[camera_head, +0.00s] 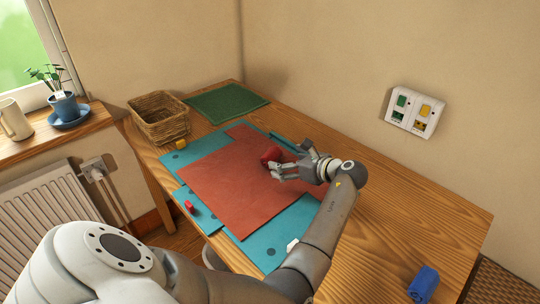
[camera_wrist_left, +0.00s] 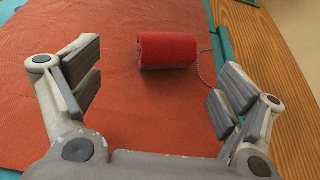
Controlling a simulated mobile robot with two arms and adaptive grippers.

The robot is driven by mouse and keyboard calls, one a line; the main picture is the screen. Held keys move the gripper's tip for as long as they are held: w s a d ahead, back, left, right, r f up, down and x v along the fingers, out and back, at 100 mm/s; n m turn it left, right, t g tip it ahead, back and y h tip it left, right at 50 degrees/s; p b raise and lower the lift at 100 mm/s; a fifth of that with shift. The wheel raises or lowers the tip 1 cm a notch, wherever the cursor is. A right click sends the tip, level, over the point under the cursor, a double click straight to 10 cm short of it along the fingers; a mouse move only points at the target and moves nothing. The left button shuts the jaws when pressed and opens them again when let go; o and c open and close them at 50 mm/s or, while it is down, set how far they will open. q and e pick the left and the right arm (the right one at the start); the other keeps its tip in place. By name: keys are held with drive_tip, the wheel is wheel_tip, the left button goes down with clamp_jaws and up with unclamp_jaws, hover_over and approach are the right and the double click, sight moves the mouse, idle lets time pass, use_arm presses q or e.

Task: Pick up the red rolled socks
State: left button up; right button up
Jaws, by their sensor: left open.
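The red rolled socks (camera_head: 271,155) lie on the red-brown mat (camera_head: 225,190) on the wooden table. In the left wrist view the red rolled socks (camera_wrist_left: 167,50) are a short red cylinder on its side, ahead of the fingers and a little right of the middle. My left gripper (camera_head: 284,169) reaches in from the right side of the mat, just beside the socks. In the left wrist view my left gripper (camera_wrist_left: 155,85) is open, with its fingers apart and nothing between them. It hides part of the socks in the head view. My right gripper is not in view.
A wicker basket (camera_head: 158,118), a yellow block (camera_head: 181,143) and a green mat (camera_head: 227,102) are at the table's back left. A small red object (camera_head: 189,207) lies at the left edge. A blue object (camera_head: 424,284) is at front right. The right side is mostly bare.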

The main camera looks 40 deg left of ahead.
sight(275, 155)
use_arm(q)
drive_tip(key=x, duration=0.3)
drive_tip(key=shift+w+a+f, duration=0.1)
drive_tip(key=shift+w+a, duration=0.05)
drive_tip(key=shift+w, duration=0.1)
drive_tip(key=x, duration=0.3)
drive_tip(key=shift+w+a, duration=0.1)
drive_tip(key=shift+a, duration=0.45)
drive_tip(key=shift+w+f, duration=0.1)
drive_tip(key=c, duration=0.7)
drive_tip(key=shift+c, duration=0.4)
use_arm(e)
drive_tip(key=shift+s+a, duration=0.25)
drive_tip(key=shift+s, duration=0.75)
